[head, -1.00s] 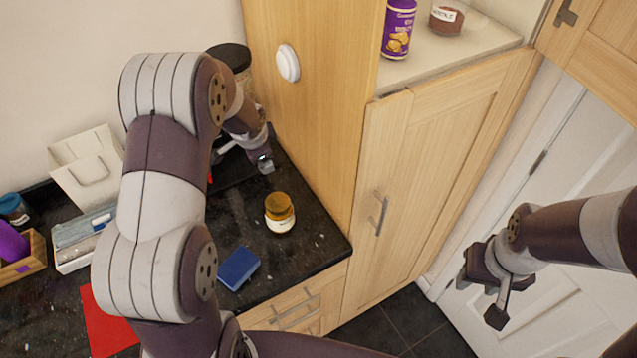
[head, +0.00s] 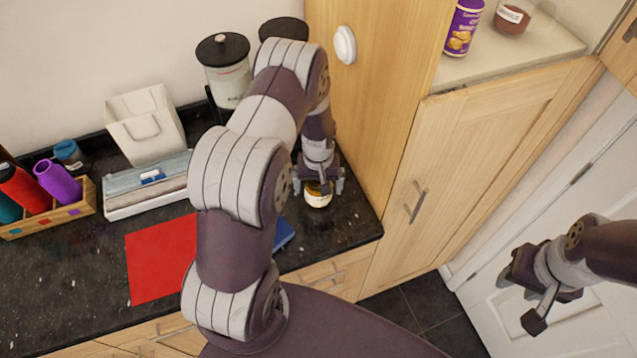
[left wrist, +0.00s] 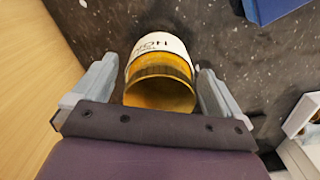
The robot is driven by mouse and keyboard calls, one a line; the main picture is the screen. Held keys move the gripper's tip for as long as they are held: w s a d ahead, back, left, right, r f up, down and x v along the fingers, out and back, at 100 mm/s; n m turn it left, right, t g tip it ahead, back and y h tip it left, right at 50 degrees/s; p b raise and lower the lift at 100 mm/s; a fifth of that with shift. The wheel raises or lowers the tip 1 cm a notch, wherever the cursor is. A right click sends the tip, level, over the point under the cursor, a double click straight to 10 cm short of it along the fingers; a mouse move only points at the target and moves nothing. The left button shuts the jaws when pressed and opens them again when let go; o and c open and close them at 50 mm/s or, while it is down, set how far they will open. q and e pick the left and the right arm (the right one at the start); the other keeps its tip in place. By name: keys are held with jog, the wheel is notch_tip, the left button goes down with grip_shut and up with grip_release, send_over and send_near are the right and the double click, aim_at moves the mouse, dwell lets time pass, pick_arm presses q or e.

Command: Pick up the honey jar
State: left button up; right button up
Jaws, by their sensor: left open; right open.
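The honey jar (head: 318,195) has a yellow lid and a white label and stands on the dark granite counter, near the wooden cabinet side. In the left wrist view the jar (left wrist: 160,70) lies between my left gripper's two open fingers, with its lid toward the palm and part of its label readable. My left gripper (head: 319,186) is over the jar and hides part of it in the head view. I see a gap beside the jar at the fingers. My right gripper (head: 522,302) is open and empty at the right, in front of the white door, far from the jar.
A blue block (head: 284,234) lies close to the jar, partly behind my left arm. A red mat (head: 160,262), a white tray (head: 150,203) and a wooden crate of bottles (head: 85,205) are to the left. The tall cabinet (head: 375,110) stands close on the right.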

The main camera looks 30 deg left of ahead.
pick_arm(q)
jog(key=shift+w+a+f, duration=0.1)
jog(key=shift+w+f, duration=0.05)
jog(key=shift+f, duration=0.65)
jog(key=c, duration=1.4)
